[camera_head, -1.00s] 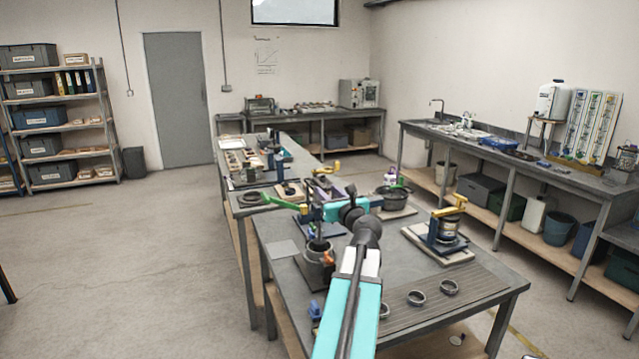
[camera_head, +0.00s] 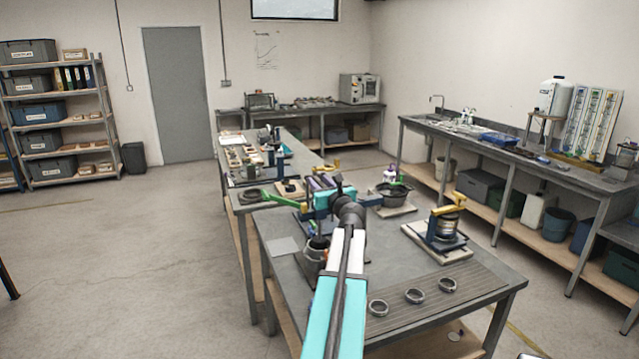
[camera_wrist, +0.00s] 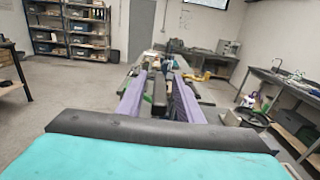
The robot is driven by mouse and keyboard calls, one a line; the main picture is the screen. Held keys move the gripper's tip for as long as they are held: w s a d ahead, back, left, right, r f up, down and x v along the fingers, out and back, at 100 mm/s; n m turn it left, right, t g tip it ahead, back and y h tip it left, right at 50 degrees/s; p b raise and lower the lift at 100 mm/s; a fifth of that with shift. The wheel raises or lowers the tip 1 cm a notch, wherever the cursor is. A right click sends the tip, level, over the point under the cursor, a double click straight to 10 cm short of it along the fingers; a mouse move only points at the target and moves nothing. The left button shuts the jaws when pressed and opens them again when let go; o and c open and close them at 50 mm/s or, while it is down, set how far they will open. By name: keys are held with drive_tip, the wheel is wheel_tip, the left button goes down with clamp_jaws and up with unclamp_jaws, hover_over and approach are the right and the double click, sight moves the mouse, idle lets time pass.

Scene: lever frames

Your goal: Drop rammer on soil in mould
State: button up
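The mould (camera_head: 313,260) is a grey cylinder near the left side of the front bench, partly hidden by my arm. A dark round part shows at its top; the soil inside is not visible. A green lever handle (camera_head: 284,203) sticks out left above the mould's stand, and the rammer cannot be made out clearly behind my arm. My gripper (camera_head: 322,184), with purple fingers, is above and behind the mould in the head view. The wrist view shows its fingers (camera_wrist: 161,88) pointing forward with dark pads; whether they hold anything is unclear.
A yellow-handled press (camera_head: 447,225) stands on the right of the bench. A dark pan (camera_head: 396,195) sits behind it. A second bench with tools (camera_head: 262,160) extends behind. The floor at left is clear.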

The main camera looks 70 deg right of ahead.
clamp_jaws()
drive_tip(key=shift+r, duration=0.1)
drive_tip(key=shift+r+p, duration=3.15)
drive_tip(key=shift+r, duration=1)
unclamp_jaws()
drive_tip(key=shift+r, duration=0.1)
drive_tip(key=shift+f, duration=0.2)
